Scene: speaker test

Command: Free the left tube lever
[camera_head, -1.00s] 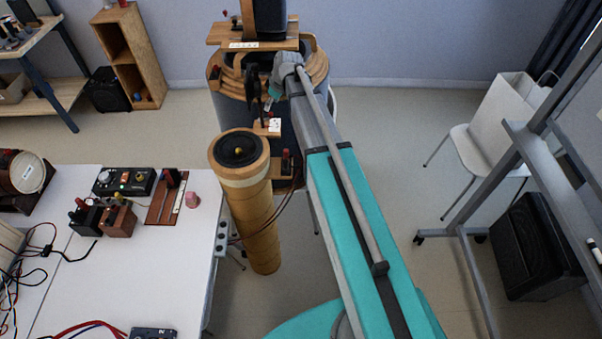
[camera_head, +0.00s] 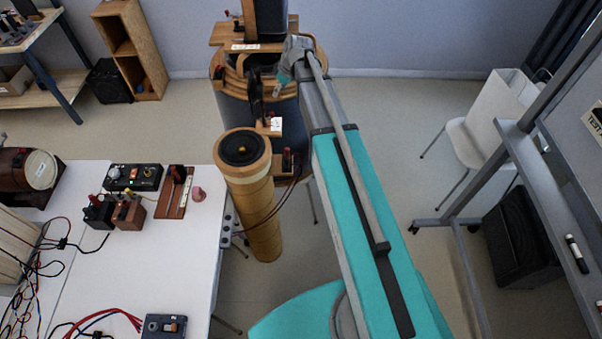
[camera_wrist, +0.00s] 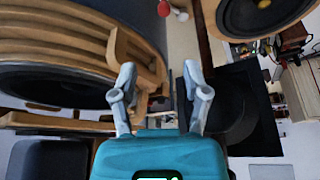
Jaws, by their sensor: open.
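A tall tan tube (camera_head: 262,222) with a black speaker cone on top stands left of my arm. Behind it is a large dark drum (camera_head: 238,118) with wooden rings; its wooden rings also show in the wrist view (camera_wrist: 60,32). A dark upright piece with a red part (camera_head: 287,160) sits beside the tube; I cannot tell whether it is the left tube lever. My gripper (camera_head: 276,88) is over the front of the drum, partly hidden. In the wrist view my gripper (camera_wrist: 160,92) is open, its fingers apart, with a wooden bracket (camera_wrist: 128,50) beyond the left finger. I see no clear contact.
A white table (camera_head: 125,260) with boxes and cables stands at left. A wooden shelf (camera_head: 150,50) is against the back wall. At right are a white chair (camera_head: 465,140), a grey frame (camera_head: 510,150) and a black speaker box (camera_head: 520,245). Floor between drum and chair is clear.

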